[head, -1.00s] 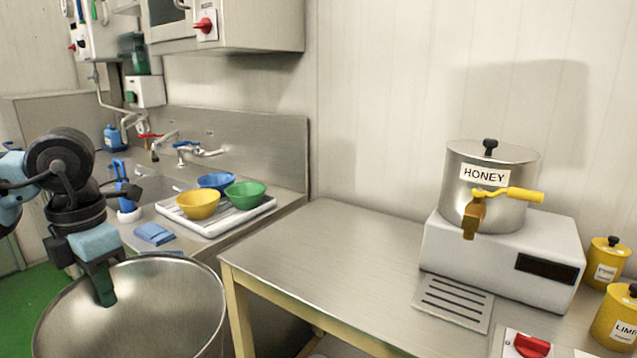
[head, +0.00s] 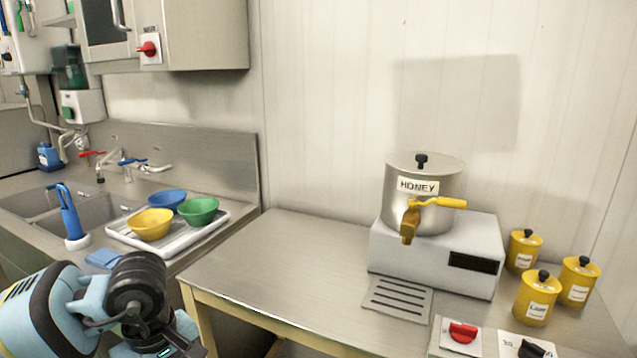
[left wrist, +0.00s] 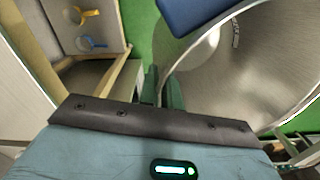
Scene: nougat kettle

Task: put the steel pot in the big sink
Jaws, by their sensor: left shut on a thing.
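The steel pot (left wrist: 240,75) is a wide, shiny, open vessel seen in the left wrist view, with its inside facing the camera. My left gripper (left wrist: 164,88) is shut on its rim, at the left side of the pot in that view. The pot is out of the head view, where only part of my left arm shows at the bottom left. The sink unit is at the left of the head view, with one basin (head: 95,210) behind the blue brush and another basin (head: 28,202) at the far left. My right gripper is not in view.
A white tray (head: 218,226) with yellow, blue and green bowls stands right of the basins. A blue-handled brush (head: 70,215) stands at the sink's front edge, near a blue cloth (head: 103,259). Taps (head: 125,160) rise behind. The steel table (head: 270,265) has bare space left of the honey kettle (head: 420,200).

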